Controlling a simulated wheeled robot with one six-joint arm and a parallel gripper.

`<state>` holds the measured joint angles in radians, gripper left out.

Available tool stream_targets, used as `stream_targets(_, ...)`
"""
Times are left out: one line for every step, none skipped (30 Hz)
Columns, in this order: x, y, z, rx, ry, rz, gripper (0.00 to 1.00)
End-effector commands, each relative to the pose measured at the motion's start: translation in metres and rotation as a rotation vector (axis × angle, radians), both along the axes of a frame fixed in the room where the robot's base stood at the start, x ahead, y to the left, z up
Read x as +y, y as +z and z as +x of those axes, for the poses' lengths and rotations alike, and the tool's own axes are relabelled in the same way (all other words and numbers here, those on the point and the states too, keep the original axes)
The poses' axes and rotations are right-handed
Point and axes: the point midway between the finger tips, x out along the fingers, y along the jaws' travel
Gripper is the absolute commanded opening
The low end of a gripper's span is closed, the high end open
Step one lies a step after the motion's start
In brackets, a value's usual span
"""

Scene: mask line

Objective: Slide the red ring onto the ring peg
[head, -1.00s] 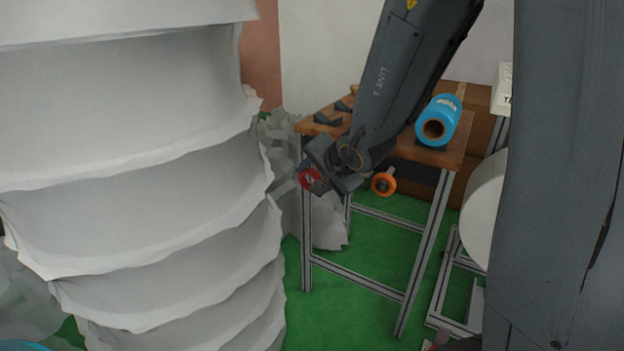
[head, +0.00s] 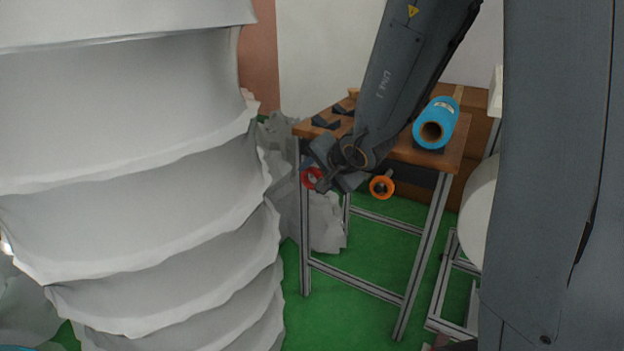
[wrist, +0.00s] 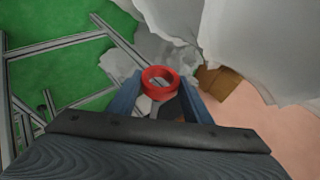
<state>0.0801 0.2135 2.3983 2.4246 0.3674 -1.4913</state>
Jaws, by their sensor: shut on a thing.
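The red ring (head: 306,179) is held at the tip of my gripper (head: 319,172), beside the table's near left corner in the head view. In the wrist view the ring (wrist: 160,94) sits between the two bluish fingers of my gripper (wrist: 160,88), its hole partly facing the camera. My gripper is shut on it. An orange round piece with a dark centre (head: 382,187) shows below the table's front edge, right of my gripper and apart from the ring. I cannot tell for sure whether it is the ring peg.
A wooden table (head: 443,160) on metal legs carries a blue roll (head: 436,122) and several dark blocks (head: 325,122). A large pale ribbed mass (head: 140,110) fills the left. Green floor (head: 345,305) is open below the table.

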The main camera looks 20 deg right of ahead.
Motion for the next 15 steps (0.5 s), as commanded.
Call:
stream_targets(-0.002,0.000,0.002,0.000,0.001,-0.001,0.23)
stream_targets(-0.003,0.000,0.003,-0.001,-0.001,-0.001,0.23)
stream_targets(-0.005,0.000,0.004,0.000,-0.001,0.000,0.23)
stream_targets(-0.005,0.000,0.005,0.000,-0.001,0.000,0.23)
stream_targets(-0.006,0.000,0.006,0.000,-0.001,0.000,0.23)
stream_targets(-0.008,0.000,0.007,0.000,-0.001,0.000,0.23)
stream_targets(-0.009,0.000,0.008,-0.001,-0.001,-0.001,0.23)
stream_targets(-0.010,0.000,0.009,0.000,-0.001,0.000,0.23)
stream_targets(-0.011,0.000,0.011,0.000,-0.001,0.000,0.23)
stream_targets(-0.012,0.000,0.012,-0.001,-0.001,-0.001,0.23)
stream_targets(-0.013,0.000,0.013,-0.001,-0.001,-0.001,0.23)
stream_targets(-0.014,0.000,0.014,-0.001,-0.001,-0.001,0.23)
stream_targets(-0.015,0.000,0.015,0.000,-0.001,0.000,0.23)
stream_targets(-0.016,0.000,0.016,0.000,-0.001,0.000,0.23)
stream_targets(-0.017,0.000,0.017,0.000,0.000,0.000,0.23)
